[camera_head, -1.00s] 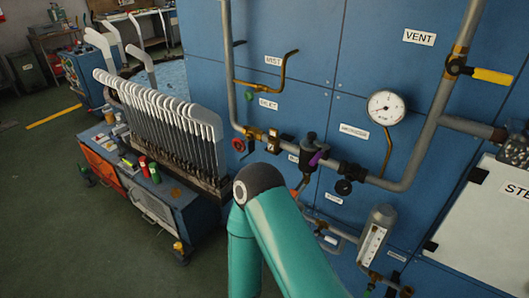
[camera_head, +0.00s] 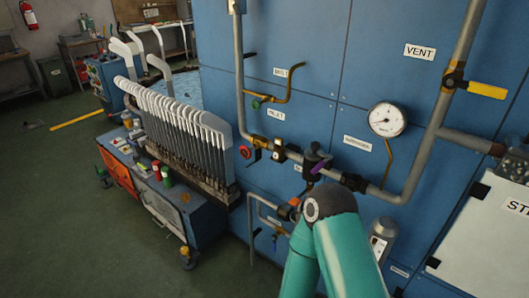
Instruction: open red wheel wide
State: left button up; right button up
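The small red wheel (camera_head: 246,152) sits on the pipework at the left edge of the blue panel (camera_head: 300,55), below the tall grey pipe. It looks like a red ring with a dark centre. How far it is turned cannot be told. A teal arm of mine shows its bent joint at the lower middle, right of and below the wheel. No gripper fingers show, and nothing is seen touching the wheel.
A purple-handled valve (camera_head: 318,165), a gauge (camera_head: 387,119) and a yellow-handled valve (camera_head: 487,90) are on the pipes to the right. Green floor is clear at lower left.

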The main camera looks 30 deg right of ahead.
aim_at(247, 150)
jog(key=z, duration=0.1)
jog(key=i, duration=1)
jog(key=u, duration=0.05)
